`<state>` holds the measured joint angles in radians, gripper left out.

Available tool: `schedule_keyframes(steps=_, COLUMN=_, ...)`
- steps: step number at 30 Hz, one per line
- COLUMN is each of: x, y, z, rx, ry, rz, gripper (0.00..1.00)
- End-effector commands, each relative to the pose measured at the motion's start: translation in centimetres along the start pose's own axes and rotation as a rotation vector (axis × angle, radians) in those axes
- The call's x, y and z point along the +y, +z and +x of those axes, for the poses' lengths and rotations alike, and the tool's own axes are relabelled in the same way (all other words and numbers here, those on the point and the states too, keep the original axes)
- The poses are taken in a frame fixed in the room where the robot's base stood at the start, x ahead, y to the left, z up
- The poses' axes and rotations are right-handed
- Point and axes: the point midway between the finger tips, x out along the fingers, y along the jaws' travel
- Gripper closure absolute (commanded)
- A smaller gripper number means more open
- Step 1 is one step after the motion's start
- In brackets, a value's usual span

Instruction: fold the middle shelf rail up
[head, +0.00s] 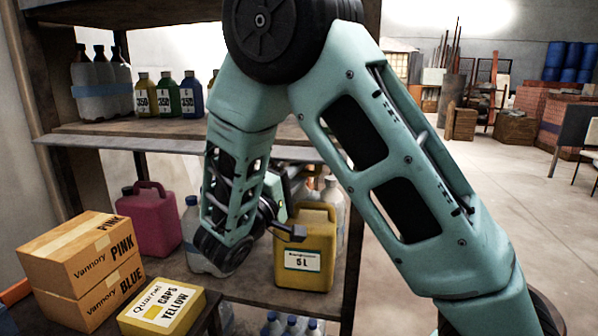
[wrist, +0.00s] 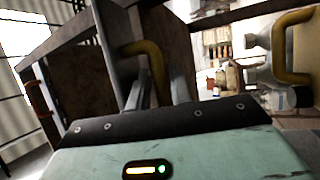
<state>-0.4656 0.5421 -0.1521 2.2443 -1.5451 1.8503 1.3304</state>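The middle shelf (head: 100,129) is a brown board holding small labelled bottles and clear bottles. A pale grey rail (head: 120,145) runs along its front edge; my arm covers part of it on the right, and its fold position is hard to tell. My gripper (head: 290,232) is below this rail, in front of a yellow jug (head: 303,262) on the lower shelf. A dark finger points right across the jug; whether it touches is unclear. The rest of the gripper is hidden behind my arm.
A pink jug (head: 148,220) stands on the lower shelf. Stacked cartons (head: 80,265) and a yellow box (head: 162,306) stand at the lower left. Bottles (head: 290,325) show below the lower shelf. Open floor (head: 500,200) lies to the right.

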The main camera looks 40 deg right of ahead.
Motion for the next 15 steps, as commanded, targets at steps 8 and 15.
schedule_keyframes(steps=8, x=0.0, y=0.0, z=-0.02, rx=0.0, ry=0.0, rz=0.0, gripper=1.0)
schedule_keyframes(steps=15, x=0.08, y=-0.01, z=-0.04, rx=0.0, ry=-0.005, rz=-0.002, gripper=1.0)
